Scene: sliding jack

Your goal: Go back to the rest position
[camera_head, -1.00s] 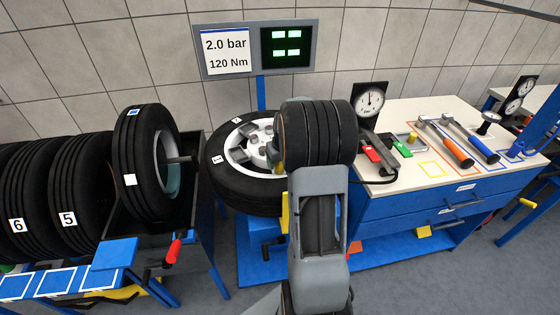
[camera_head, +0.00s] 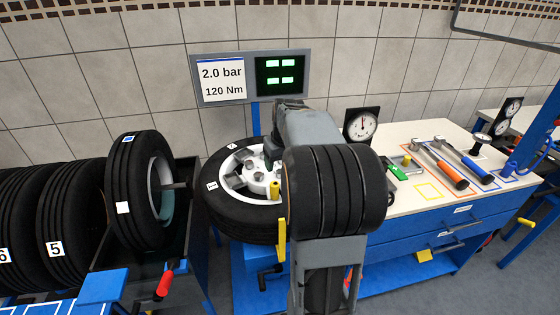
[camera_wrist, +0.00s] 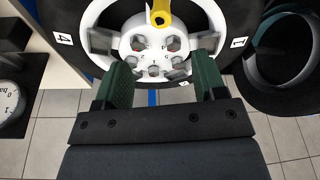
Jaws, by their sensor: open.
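My gripper (camera_wrist: 162,80) is open and empty. Its two dark green fingers stand wide apart in the wrist view. Beyond them is a wheel with a white rim (camera_wrist: 140,45) and a black tyre. In the head view the tyre (camera_head: 222,212) lies on a blue stand, with number labels on its side. A yellow piece (camera_head: 274,189) stands on the rim and also shows in the wrist view (camera_wrist: 161,14). My arm hides the right side of the wheel. I cannot tell the exact gap between gripper and wheel.
A tyre (camera_head: 124,190) stands in a rack at left beside several numbered tyres. A display panel (camera_head: 250,78) rises behind the wheel. At right, a blue bench (camera_head: 450,215) carries a gauge (camera_head: 362,125), a green-handled tool (camera_head: 396,172) and two long-handled tools.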

